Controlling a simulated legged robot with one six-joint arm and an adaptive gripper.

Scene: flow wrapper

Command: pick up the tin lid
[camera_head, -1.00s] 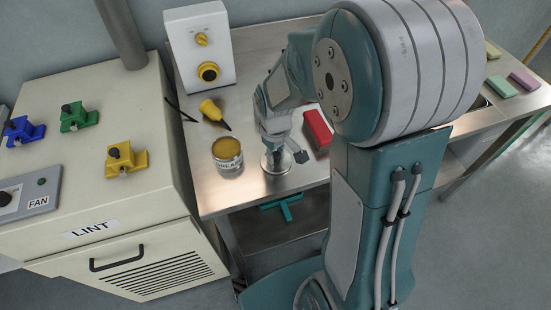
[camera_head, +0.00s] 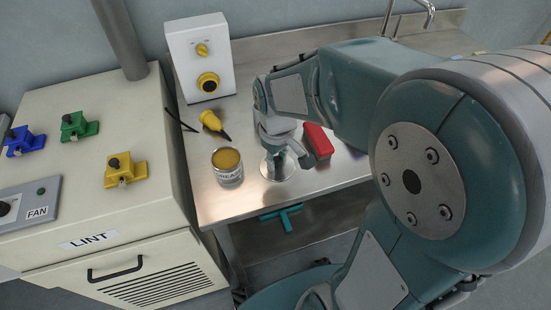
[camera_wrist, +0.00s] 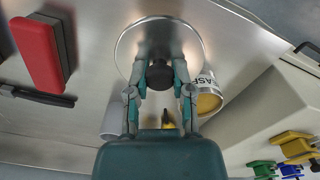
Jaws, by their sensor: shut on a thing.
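The tin lid (camera_head: 267,173) is a round shiny metal disc with a black knob (camera_wrist: 159,75). It appears to lie flat on the steel bench, right of the open tin (camera_head: 228,172) of yellow-brown contents; any small gap beneath cannot be told. My gripper (camera_head: 276,160) is above the lid, pointing down. In the wrist view my gripper (camera_wrist: 160,68) has its fingers closed on both sides of the knob, with the lid's rim (camera_wrist: 117,45) showing around them. The tin also shows in the wrist view (camera_wrist: 207,98), partly behind a finger.
A red block-like brush (camera_head: 318,141) lies right of the lid. A yellow pointed bottle (camera_head: 211,120) lies behind the tin. A white control box (camera_head: 201,60) stands at the back. The LINT cabinet (camera_head: 90,218) borders the bench on the left.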

